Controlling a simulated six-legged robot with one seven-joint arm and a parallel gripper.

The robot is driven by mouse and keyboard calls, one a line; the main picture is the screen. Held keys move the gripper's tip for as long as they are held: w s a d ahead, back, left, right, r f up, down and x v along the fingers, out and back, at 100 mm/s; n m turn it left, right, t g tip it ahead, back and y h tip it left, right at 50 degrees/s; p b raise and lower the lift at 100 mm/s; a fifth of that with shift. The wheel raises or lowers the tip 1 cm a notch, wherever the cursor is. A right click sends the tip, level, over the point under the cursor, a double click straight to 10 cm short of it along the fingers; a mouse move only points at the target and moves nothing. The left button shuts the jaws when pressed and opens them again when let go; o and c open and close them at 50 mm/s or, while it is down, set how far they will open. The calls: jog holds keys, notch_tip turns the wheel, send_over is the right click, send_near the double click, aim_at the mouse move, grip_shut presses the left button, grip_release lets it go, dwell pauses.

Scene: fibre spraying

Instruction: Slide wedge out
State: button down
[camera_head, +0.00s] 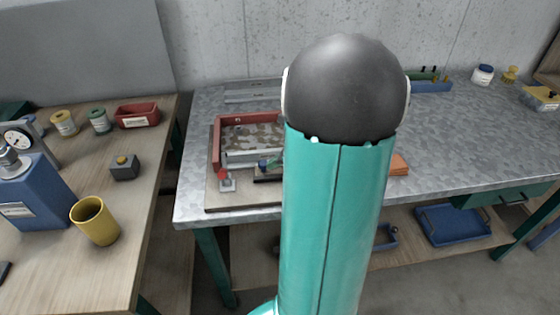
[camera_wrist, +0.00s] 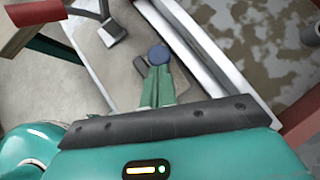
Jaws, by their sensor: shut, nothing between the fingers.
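A red-railed frame (camera_head: 217,150) stands on a wooden board (camera_head: 240,197) on the metal-topped bench, with a mottled brown and grey panel (camera_head: 250,133) inside it. A grey bar (camera_wrist: 205,50) runs along the panel in the wrist view. A small dark grey piece (camera_wrist: 140,66), possibly the wedge, lies beside the bar. A round blue knob (camera_wrist: 158,55) shows at the tips of my gripper (camera_wrist: 158,74). The green fingers are shut with nothing between them, their tips close to the knob; I cannot tell whether they touch. My arm hides the frame's right side.
A clamp with a red knob (camera_head: 223,174) stands at the frame's front left; its grey foot also shows in the wrist view (camera_wrist: 113,33). An orange block (camera_head: 399,164) lies right of my arm.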

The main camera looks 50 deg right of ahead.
aim_at(260, 175)
jog(key=w+a, duration=0.2)
jog(key=a, duration=0.1)
jog(key=shift+w+a, duration=0.2)
jog(key=shift+w, duration=0.2)
